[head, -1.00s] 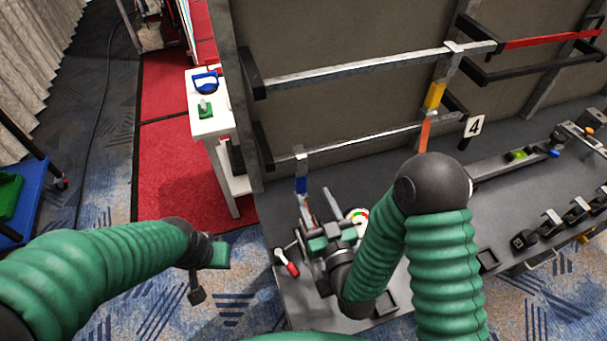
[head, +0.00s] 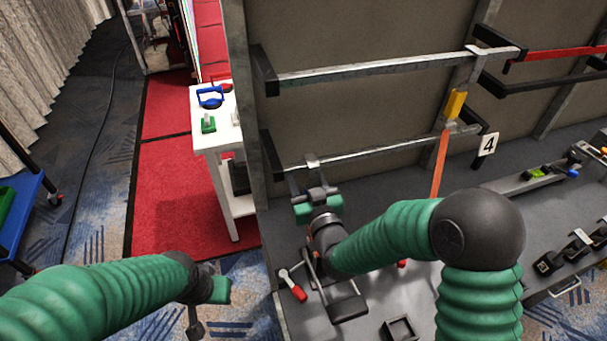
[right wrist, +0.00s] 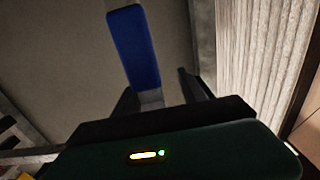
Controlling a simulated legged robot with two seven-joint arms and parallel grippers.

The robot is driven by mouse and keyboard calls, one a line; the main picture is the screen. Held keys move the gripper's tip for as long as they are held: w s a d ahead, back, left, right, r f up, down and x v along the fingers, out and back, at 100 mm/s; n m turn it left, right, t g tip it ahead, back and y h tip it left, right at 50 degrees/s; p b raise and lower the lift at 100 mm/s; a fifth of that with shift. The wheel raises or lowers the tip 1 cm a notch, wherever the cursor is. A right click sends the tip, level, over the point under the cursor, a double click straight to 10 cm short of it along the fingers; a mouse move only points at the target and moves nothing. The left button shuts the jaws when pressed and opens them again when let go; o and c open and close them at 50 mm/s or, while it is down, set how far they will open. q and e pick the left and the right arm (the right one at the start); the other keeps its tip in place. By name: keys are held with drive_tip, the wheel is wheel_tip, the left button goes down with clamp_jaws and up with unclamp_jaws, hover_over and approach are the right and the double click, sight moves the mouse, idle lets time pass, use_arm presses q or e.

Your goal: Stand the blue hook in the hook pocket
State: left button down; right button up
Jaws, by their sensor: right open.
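The blue hook (right wrist: 135,48) shows as a flat blue piece with a grey metal part below it in the right wrist view. In the head view only its metal top (head: 312,160) shows, at the lower rail; my gripper hides its blue part. My right gripper (head: 308,184) is open at the hook. In the right wrist view its dark fingers (right wrist: 160,95) stand on either side of the hook's grey part; contact cannot be told. A square dark pocket (head: 400,330) is on the grey bench, but I cannot tell if it is the hook pocket. My left gripper (head: 208,300) is low at left, apart from the bench.
The lower rail (head: 385,146) and upper rail (head: 370,70) run along the wall panel. A yellow piece (head: 455,103) and an orange strip (head: 439,165) hang near the number 4 sign (head: 488,144). A red-ended lever (head: 298,291) stands at the bench's left edge. A white table (head: 212,135) is at left.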

drive_tip(key=shift+d, duration=0.4)
drive_tip(key=shift+c, duration=0.7)
drive_tip(key=shift+d, duration=0.2)
drive_tip(key=shift+c, duration=2.5)
clamp_jaws()
drive_tip(key=shift+a, duration=0.3)
drive_tip(key=shift+c, duration=0.7)
unclamp_jaws()
clamp_jaws()
use_arm(q)
drive_tip(key=shift+d, duration=0.35)
use_arm(e)
drive_tip(key=shift+d, duration=0.15)
use_arm(q)
drive_tip(key=shift+r, duration=0.1)
